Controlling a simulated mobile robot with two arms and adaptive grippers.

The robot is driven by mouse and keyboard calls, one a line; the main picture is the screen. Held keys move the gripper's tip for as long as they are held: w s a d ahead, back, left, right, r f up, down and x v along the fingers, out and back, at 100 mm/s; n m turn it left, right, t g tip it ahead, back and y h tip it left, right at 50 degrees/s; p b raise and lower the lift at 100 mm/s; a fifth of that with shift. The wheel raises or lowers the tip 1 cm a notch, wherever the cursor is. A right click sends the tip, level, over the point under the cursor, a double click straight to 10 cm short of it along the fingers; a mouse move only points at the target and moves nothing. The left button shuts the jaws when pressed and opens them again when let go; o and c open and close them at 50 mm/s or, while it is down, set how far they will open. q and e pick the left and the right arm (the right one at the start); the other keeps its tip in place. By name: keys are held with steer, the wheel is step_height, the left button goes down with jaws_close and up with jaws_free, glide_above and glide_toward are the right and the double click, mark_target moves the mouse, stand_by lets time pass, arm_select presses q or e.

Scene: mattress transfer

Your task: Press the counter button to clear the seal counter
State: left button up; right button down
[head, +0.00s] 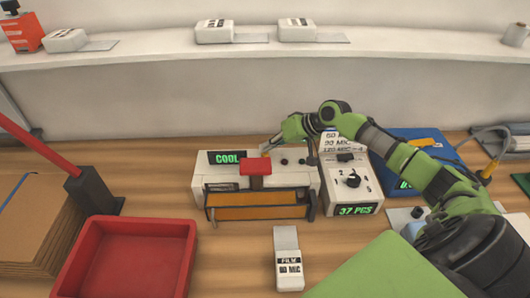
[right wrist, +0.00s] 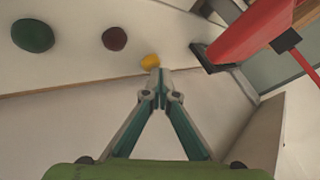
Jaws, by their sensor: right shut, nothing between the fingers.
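A white sealer (head: 310,190) with a red handle (head: 256,166) and a green "COOL" display (head: 227,157) stands mid-table. A dark red button (right wrist: 115,38) and a dark green button (right wrist: 33,35) lie beyond. My left gripper is not in view.
A red tray (head: 70,270) stands front left, beside cardboard (head: 40,220) and a red lever (head: 40,147). A film packet (head: 288,270) lies in front of the sealer. A blue device (head: 425,150) is behind my right arm. A shelf (head: 150,50) runs along the back.

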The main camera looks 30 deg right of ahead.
mark_target(267, 153)
steer(key=shift+f, duration=0.6)
stand_by(0.3)
steer(key=shift+r, duration=0.1)
steer(key=shift+r+p, duration=0.95)
steer(key=shift+r, duration=0.3)
step_height(267, 153, up, 5)
steer(key=p, duration=0.4)
steer(key=shift+p, duration=0.4)
